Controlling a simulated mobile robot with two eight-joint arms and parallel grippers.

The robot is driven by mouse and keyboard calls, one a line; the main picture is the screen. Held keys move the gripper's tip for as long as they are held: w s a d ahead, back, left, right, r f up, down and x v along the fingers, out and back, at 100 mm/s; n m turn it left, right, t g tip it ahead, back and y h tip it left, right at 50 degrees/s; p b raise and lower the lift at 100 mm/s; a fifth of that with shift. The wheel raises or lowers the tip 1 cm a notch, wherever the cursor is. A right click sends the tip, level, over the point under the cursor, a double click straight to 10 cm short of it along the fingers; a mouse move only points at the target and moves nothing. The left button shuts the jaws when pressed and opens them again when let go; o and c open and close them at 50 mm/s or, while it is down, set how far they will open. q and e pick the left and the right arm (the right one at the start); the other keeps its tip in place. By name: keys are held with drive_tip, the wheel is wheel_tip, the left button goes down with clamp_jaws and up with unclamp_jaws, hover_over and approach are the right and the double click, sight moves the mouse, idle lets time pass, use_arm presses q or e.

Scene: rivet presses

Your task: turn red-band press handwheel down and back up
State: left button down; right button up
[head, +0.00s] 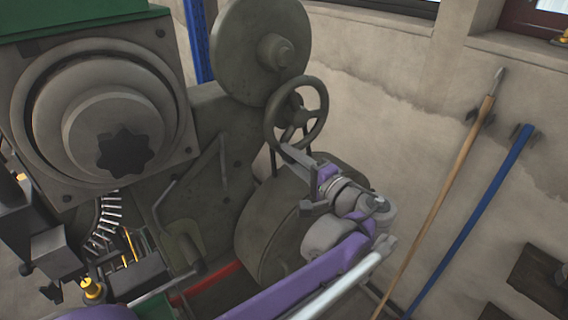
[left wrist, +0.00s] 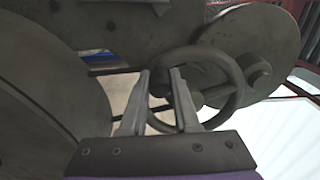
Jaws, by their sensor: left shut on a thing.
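The dark grey-green handwheel (head: 322,118) sits upright on the side of the rivet press (head: 222,135), below a large round disc. A red band (head: 215,284) shows low on the press, partly covered by my purple left arm. My left gripper (head: 287,150) reaches in from the lower right and is shut on the lower rim of the handwheel. In the left wrist view the handwheel (left wrist: 237,82) fills the middle, and my left gripper's fingers (left wrist: 162,74) are on its near rim, with a narrow gap between the tips. My right gripper is not in view.
The large disc (head: 240,50) stands just above the wheel, and a rounded drum housing (head: 272,225) lies below it. A wooden pole (head: 445,180) and a blue pole (head: 480,205) lean on the wall at right. Bare wall lies right of the wheel.

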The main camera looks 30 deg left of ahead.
sight(281, 100)
use_arm(q)
drive_tip(key=shift+s+a+r+m, duration=0.15)
drive_tip(key=shift+s+r+m, duration=0.25)
drive_tip(key=shift+r+m, duration=0.4)
drive_tip(key=r+m, duration=0.1)
drive_tip(key=m, duration=0.2)
drive_tip(key=shift+s+a+r+p, duration=0.1)
drive_tip(key=shift+s+r+p, duration=0.15)
drive_tip(key=shift+r+p, duration=0.1)
wheel_tip(281, 100, up, 3)
drive_tip(key=m, duration=0.3)
drive_tip(key=shift+f+m, duration=0.1)
drive_tip(key=shift+m, duration=0.2)
drive_tip(key=r+m, duration=0.1)
drive_tip(key=m, duration=0.1)
drive_tip(key=r+m, duration=0.2)
drive_tip(key=shift+w, duration=0.4)
drive_tip(key=shift+w+d+r+m, duration=0.15)
drive_tip(key=shift+w+r+m, duration=0.15)
drive_tip(key=shift+m, duration=0.4)
drive_tip(key=shift+w+d+r+m, duration=0.15)
drive_tip(key=shift+r+m, duration=0.3)
drive_tip(key=shift+m, duration=0.25)
drive_tip(key=shift+w+d+r+m, duration=0.15)
drive_tip(key=shift+w+r+m, duration=0.15)
drive_tip(key=shift+m, duration=0.4)
drive_tip(key=shift+r, duration=0.1)
drive_tip(key=c, duration=0.7)
unclamp_jaws()
drive_tip(key=shift+o, duration=0.2)
